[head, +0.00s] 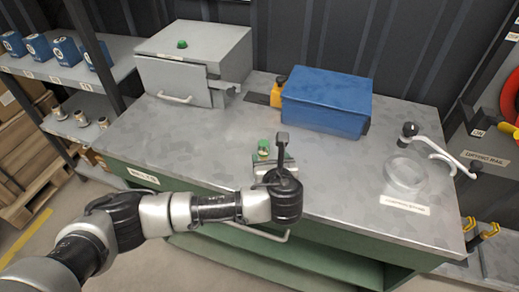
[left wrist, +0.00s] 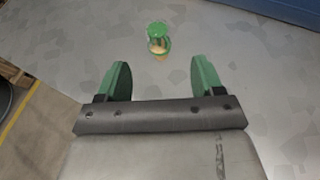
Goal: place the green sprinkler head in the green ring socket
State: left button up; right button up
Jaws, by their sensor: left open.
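The green sprinkler head (head: 263,144) stands on the grey bench top, just beyond my left gripper (head: 273,160). In the left wrist view the sprinkler head (left wrist: 158,37) has a green round top and a yellowish middle, with green again lower down. It lies ahead of the gap between the two green fingers of my left gripper (left wrist: 160,68), which are apart with nothing between them. A small green piece (head: 182,44) sits on top of the grey cabinet; I cannot tell whether it is the ring socket. My right gripper is out of view.
The grey cabinet (head: 190,60) stands at the back left of the bench. A blue box (head: 325,100) with a yellow item (head: 278,92) beside it is at the back. A clear round dish (head: 405,172) and a curved metal lever (head: 432,150) are on the right. The bench's left part is clear.

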aim_at(265, 148)
pick_arm(q)
jog(key=x, duration=0.3)
jog(key=shift+x, duration=0.9)
jog(key=p+x, duration=0.1)
jog(key=x, duration=0.3)
jog(key=shift+w+a+r, duration=0.1)
jog(key=shift+w+a, duration=0.05)
jog(key=shift+a, duration=0.05)
jog(key=c, duration=1.1)
jog(key=shift+r, duration=0.15)
